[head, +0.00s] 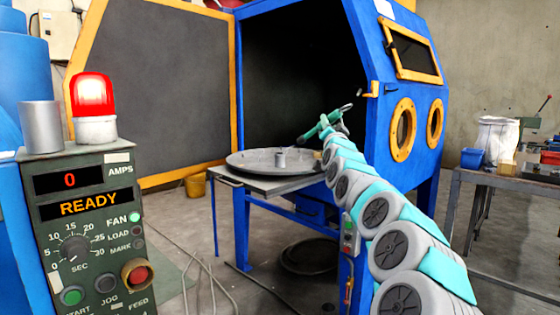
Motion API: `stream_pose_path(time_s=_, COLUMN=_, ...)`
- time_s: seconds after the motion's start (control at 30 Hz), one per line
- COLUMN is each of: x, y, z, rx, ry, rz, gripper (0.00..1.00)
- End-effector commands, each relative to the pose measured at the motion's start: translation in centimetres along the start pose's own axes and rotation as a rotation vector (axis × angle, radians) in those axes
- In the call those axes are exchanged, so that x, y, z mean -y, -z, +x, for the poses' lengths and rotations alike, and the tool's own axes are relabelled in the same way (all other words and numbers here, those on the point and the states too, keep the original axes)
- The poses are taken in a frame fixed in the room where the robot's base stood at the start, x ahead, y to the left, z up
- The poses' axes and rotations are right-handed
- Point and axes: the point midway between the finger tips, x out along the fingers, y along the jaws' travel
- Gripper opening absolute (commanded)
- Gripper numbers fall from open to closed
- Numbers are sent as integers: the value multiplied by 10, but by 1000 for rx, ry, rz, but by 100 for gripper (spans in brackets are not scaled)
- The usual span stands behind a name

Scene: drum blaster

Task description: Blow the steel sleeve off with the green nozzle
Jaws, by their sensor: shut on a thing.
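The green nozzle (309,134) is held at the end of my arm, tilted with its lower left end over the round turntable (245,162). My gripper (333,119) is small in the view and shut on the nozzle; its fingers are hard to make out. A small grey steel sleeve (281,158) stands upright on the turntable, below and left of the nozzle, apart from it. A larger plain steel cylinder (40,127) stands on the control box at the left.
The blue blast cabinet (377,150) stands open, its door (150,90) swung left. The control box (85,220) reads 0 amps and READY; its red lamp (92,95) is lit. A workbench (510,180) stands right. Hoses lie on the floor.

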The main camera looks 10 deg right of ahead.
Motion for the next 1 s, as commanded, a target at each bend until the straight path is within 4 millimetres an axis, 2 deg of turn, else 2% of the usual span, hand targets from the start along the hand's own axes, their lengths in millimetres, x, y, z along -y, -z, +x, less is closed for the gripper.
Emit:
stream_pose_path(time_s=0.1, x=8, y=12, z=5, rx=-3, ry=0, rz=0, gripper=0)
stream_pose_path(time_s=0.5, x=29, y=35, z=16, rx=1, ry=1, rz=0, gripper=0)
stream_pose_path(time_s=1.0, x=29, y=36, z=16, rx=1, ry=0, rz=0, gripper=0)
